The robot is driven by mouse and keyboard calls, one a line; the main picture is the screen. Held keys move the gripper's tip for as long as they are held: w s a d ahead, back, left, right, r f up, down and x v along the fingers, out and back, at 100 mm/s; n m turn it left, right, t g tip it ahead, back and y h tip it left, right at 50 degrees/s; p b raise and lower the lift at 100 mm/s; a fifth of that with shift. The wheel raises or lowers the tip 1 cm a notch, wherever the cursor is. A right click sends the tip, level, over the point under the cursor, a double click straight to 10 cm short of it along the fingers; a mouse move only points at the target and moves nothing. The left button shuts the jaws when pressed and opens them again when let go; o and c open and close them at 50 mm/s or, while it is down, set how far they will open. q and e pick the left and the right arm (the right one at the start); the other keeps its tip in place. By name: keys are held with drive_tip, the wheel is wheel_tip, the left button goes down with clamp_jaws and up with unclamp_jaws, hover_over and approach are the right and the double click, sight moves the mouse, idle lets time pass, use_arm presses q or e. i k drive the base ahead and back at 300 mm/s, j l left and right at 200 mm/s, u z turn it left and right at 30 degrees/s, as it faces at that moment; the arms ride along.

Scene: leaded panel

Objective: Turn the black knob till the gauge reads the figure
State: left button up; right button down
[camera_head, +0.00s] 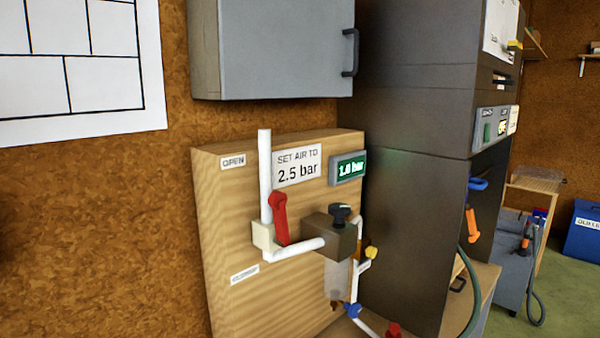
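The black knob (341,212) sits on top of a brown regulator block (331,238) on a wooden board. The green-lit gauge (349,168) at the board's upper right reads 1.0 bar, as far as I can make out. A white sign (297,166) beside it reads "SET AIR TO 2.5 bar". A red lever (279,217) on the white pipe stands nearly upright, near the "OPEN" label (233,161). Neither of my grippers is in view, and nothing touches the knob.
A grey wall cabinet (272,50) hangs above the board (228,210). A tall dark machine (412,190) stands close on the right. A white pipe (265,180), a yellow knob (371,253) and a red tap (394,330) surround the block.

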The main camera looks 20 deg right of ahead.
sight(339, 210)
drive_tip(key=k+l+z, duration=0.15)
drive_tip(key=l+z, duration=0.25)
drive_tip(key=k+l+z, duration=0.1)
drive_tip(key=z, duration=0.35)
drive_tip(key=l, duration=0.1)
